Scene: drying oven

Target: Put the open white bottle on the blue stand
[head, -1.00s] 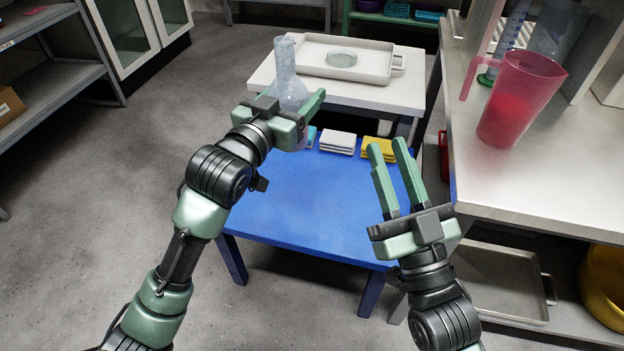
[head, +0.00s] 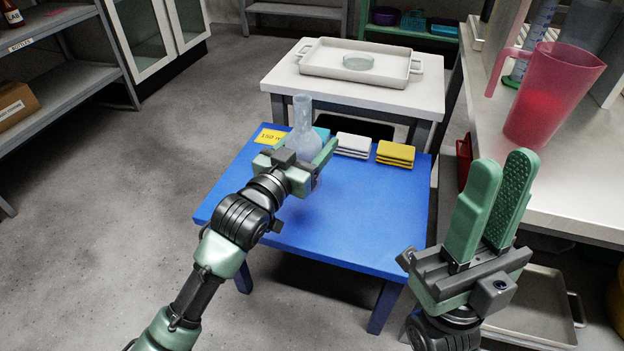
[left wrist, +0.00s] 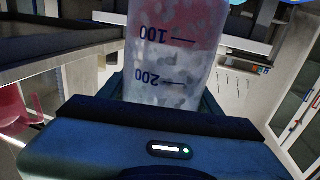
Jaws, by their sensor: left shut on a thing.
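The pale, see-through bottle (head: 302,133) has a narrow open neck and a wide body, and looks upright. My left gripper (head: 302,168) is shut on its body, over the back left part of the blue stand (head: 340,215). I cannot tell whether its base touches the blue top; the gripper hides it. In the left wrist view the bottle (left wrist: 168,55) fills the jaws and shows 100 and 200 marks, upside down. My right gripper (head: 503,165) is open and empty, its fingers slightly apart, right of the stand.
White slabs (head: 353,145), yellow slabs (head: 396,154) and a yellow 150 label (head: 269,136) are at the stand's back edge. Behind stands a white table (head: 285,76) with a tray (head: 318,72). A red jug (head: 552,95) stands on the right counter. The stand's front is clear.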

